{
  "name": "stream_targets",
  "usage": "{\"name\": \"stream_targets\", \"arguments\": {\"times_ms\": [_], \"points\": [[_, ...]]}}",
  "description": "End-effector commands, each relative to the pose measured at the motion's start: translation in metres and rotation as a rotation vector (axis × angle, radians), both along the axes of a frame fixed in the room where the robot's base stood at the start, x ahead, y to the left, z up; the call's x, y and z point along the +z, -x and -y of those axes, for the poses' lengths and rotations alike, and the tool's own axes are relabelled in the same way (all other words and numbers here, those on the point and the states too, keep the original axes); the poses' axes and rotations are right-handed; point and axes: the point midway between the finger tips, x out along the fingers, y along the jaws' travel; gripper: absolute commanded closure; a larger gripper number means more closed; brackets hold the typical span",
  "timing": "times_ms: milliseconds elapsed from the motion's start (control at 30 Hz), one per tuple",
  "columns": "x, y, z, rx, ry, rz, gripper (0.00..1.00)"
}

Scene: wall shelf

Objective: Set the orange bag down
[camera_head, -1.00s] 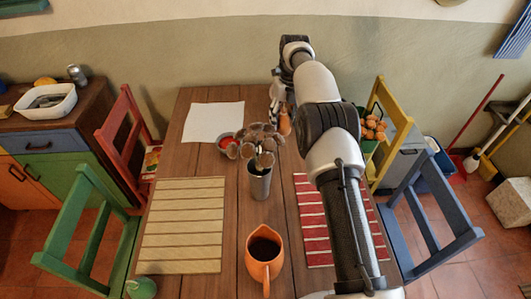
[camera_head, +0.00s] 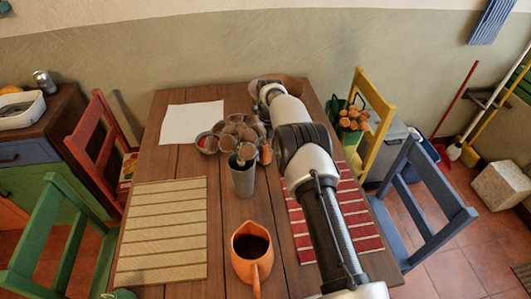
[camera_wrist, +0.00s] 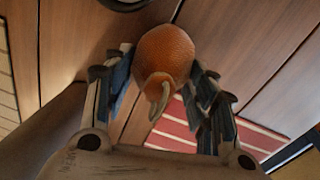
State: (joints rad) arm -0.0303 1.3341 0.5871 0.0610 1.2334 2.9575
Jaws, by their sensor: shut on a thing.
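The orange bag (camera_wrist: 167,52) shows in the wrist view as a rounded, pebbled orange thing with a pale loop at its near end. My gripper (camera_wrist: 161,66) is shut on it, with one finger on each side. The wooden table (camera_wrist: 232,50) lies beneath it; I cannot tell whether the bag touches the wood. In the head view the arm hides the bag and the gripper, at the far side of the table (camera_head: 212,255).
A metal vase (camera_head: 243,180) with brown flower-like heads stands left of my arm. An orange pitcher (camera_head: 252,262) stands nearer. A red striped mat (camera_head: 301,232), a tan mat (camera_head: 163,235) and white paper (camera_head: 191,122) lie on the table. A brown bowl-like rim (camera_head: 296,86) shows behind my arm.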

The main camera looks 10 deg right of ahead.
Motion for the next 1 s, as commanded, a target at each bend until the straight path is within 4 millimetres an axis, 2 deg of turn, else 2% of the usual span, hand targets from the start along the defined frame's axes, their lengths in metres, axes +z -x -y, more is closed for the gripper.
{"name": "stream_targets", "arguments": {"times_ms": [67,400,433,700,1000], "points": [[-0.0065,-0.0013,-0.0001,0.000,0.000,0.005,0.81],[-0.0088,-0.0014,-0.0001,0.000,0.000,0.005,0.81],[-0.0092,-0.0009,0.0000,0.000,-0.001,0.003,0.47],[-0.0083,-0.0009,-0.0001,0.000,-0.001,0.003,0.29],[-0.0081,-0.0009,0.0000,0.000,-0.001,0.003,0.28]]}}
